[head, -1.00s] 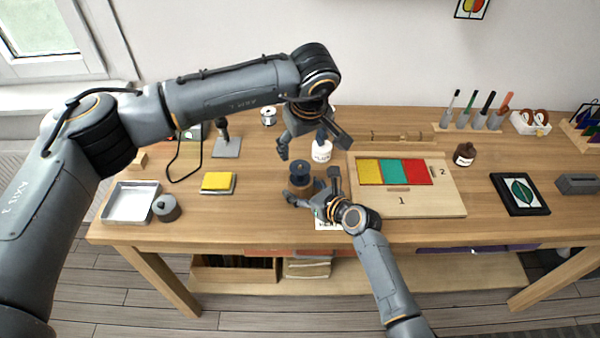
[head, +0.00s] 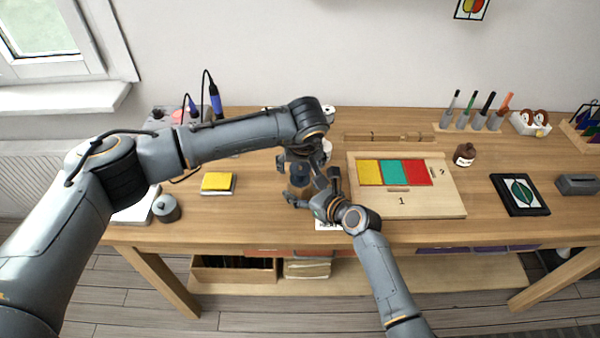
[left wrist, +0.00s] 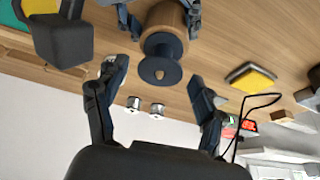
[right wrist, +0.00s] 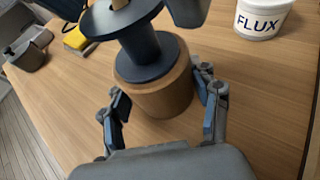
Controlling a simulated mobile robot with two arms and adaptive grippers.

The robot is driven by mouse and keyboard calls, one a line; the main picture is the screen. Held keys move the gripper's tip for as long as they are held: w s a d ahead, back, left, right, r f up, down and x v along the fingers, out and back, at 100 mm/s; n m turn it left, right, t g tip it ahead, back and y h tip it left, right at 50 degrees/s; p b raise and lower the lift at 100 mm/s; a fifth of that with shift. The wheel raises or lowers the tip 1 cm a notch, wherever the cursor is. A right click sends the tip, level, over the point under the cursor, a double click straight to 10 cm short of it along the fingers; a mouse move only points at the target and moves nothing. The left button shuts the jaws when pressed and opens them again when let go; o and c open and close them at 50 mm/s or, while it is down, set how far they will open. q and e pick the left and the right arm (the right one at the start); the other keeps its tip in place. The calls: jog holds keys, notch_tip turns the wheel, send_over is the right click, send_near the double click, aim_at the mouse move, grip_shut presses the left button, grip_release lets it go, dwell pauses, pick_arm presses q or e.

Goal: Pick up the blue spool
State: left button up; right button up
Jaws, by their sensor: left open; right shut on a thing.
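The dark blue spool (right wrist: 140,45) sits on top of a brown wooden cylinder (right wrist: 160,90), with a light peg rising through its middle. The spool also shows in the left wrist view (left wrist: 161,66), end-on between the left fingers. My right gripper (right wrist: 160,105) is shut on the wooden cylinder, below the spool. My left gripper (left wrist: 157,78) is open, with one finger on each side of the spool's flange and visible gaps. In the head view the left gripper partly hides the spool (head: 300,172).
A white jar marked FLUX (right wrist: 262,18) stands close by. A wooden tray (head: 430,206) with coloured tiles is to the right, and a yellow pad (head: 216,181) to the left. A small grey pot (head: 167,209) is near the left front edge.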

pick_arm(q)
jog(key=shift+x, duration=1.25)
jog(key=c, duration=1.1)
jog(key=shift+o, duration=0.2)
jog(key=shift+r, duration=0.1)
notch_tip(320, 180, up, 10)
jog(key=shift+f, duration=0.1)
pick_arm(e)
jog(key=o, duration=1.4)
